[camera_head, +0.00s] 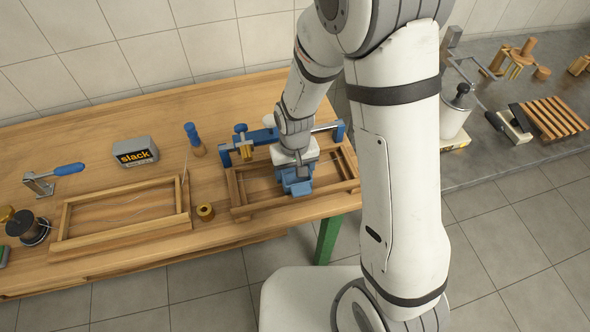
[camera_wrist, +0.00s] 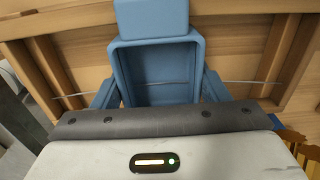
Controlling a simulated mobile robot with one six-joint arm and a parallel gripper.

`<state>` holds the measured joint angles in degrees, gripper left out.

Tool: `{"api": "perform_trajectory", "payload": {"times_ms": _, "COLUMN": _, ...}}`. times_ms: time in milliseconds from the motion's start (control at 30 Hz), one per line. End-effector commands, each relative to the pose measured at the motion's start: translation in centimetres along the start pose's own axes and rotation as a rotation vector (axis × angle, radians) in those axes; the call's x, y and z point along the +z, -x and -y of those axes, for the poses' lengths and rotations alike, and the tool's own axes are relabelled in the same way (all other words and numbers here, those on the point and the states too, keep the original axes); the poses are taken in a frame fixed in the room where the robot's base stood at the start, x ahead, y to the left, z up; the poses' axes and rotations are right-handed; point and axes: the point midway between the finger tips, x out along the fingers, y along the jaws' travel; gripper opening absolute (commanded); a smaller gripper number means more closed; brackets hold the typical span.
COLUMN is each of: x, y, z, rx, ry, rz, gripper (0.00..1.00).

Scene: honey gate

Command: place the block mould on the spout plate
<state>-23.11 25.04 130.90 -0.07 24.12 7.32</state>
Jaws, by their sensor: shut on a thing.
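My gripper (camera_head: 297,180) points down over a wooden frame (camera_head: 345,166) at the right end of the wooden bench. It is shut on a blue open-box-shaped piece (camera_wrist: 155,75), which lies between its blue fingers in the wrist view. In the head view the blue piece is small and partly hidden by the gripper. I cannot tell a block mould or a spout plate for certain in either view.
A second wooden frame (camera_head: 120,218), a grey box marked slack (camera_head: 135,152), a blue-handled clamp (camera_head: 55,178) and a brass roll (camera_head: 205,212) share the bench. On the grey counter at right stand a white canister (camera_head: 453,118) and a slatted wooden rack (camera_head: 556,118).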

Motion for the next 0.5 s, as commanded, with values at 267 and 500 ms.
{"api": "perform_trajectory", "payload": {"times_ms": 267, "x": 0.0, "y": -0.4, "z": 0.0, "rx": 0.0, "ry": 0.001, "rz": -0.001, "gripper": 0.43}}
{"api": "perform_trajectory", "payload": {"times_ms": 500, "x": 0.0, "y": -1.1, "z": 0.1, "rx": 0.0, "ry": 0.001, "rz": -0.001, "gripper": 0.43}}
